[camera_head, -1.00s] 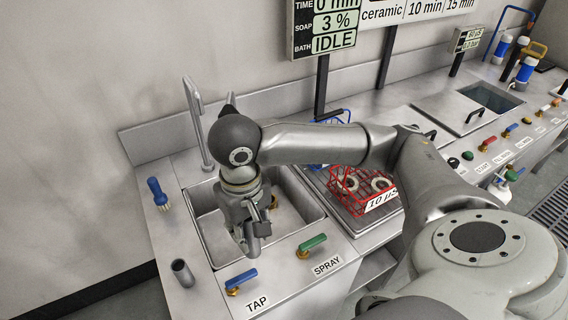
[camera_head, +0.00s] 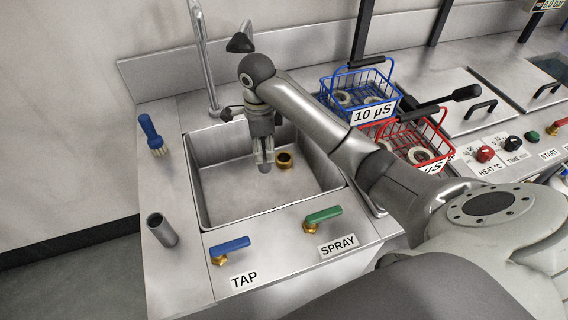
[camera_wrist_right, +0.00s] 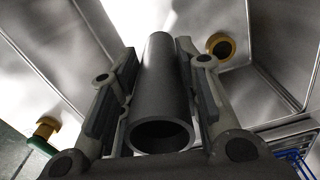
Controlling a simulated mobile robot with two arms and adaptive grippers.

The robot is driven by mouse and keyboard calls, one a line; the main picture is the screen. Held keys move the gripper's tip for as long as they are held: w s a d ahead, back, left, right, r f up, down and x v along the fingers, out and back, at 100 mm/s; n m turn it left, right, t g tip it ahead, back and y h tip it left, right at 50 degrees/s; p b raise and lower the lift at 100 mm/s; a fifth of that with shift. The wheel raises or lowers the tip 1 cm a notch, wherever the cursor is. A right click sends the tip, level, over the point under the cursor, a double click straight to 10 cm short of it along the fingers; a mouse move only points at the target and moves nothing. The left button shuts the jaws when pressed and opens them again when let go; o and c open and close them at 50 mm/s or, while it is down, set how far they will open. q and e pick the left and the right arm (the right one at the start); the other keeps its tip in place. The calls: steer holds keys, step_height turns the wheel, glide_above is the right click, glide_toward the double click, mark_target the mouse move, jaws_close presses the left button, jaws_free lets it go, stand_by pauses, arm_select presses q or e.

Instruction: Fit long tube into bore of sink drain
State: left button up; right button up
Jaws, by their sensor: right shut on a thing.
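My right gripper (camera_head: 264,155) points down inside the sink (camera_head: 225,195), shut on a grey tube. In the right wrist view this tube (camera_wrist_right: 160,90) is a dark hollow cylinder between the two fingers (camera_wrist_right: 158,105). Its lower end shows below the fingers in the head view (camera_head: 264,168). The sink drain is a brass ring (camera_head: 284,160) just right of the gripper. In the right wrist view the drain (camera_wrist_right: 220,46) shows its dark open bore, to the right of the tube and apart from it. My left gripper is not in view.
A grey open-topped tube (camera_head: 161,230) stands on the counter left of the sink, near a blue brush (camera_head: 151,133). TAP (camera_head: 230,246) and SPRAY (camera_head: 322,215) levers are in front. The faucet (camera_head: 204,60) rises behind. Blue (camera_head: 345,85) and red (camera_head: 436,128) baskets stand at right.

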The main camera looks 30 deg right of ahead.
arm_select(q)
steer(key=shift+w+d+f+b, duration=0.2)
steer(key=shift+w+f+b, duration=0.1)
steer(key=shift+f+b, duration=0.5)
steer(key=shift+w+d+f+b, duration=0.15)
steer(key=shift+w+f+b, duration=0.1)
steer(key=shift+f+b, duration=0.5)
arm_select(e)
steer(key=shift+w+d+f, duration=1.3)
steer(key=shift+d+f, duration=0.6)
steer(key=shift+f, duration=0.3)
steer(key=shift+w+d+f, duration=1.3)
steer(key=shift+d+f, duration=0.65)
steer(key=shift+f, duration=0.2)
steer(key=shift+w+d+f, duration=1.3)
steer(key=shift+d+f, duration=0.6)
steer(key=shift+f, duration=0.3)
steer(key=o, duration=1.1)
steer(key=shift+f, duration=0.15)
steer(key=shift+c, duration=0.2)
arm_select(q)
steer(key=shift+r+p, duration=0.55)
steer(key=shift+p, duration=0.1)
arm_select(e)
step_height(320, 180, up, 12)
steer(key=shift+r, duration=0.2)
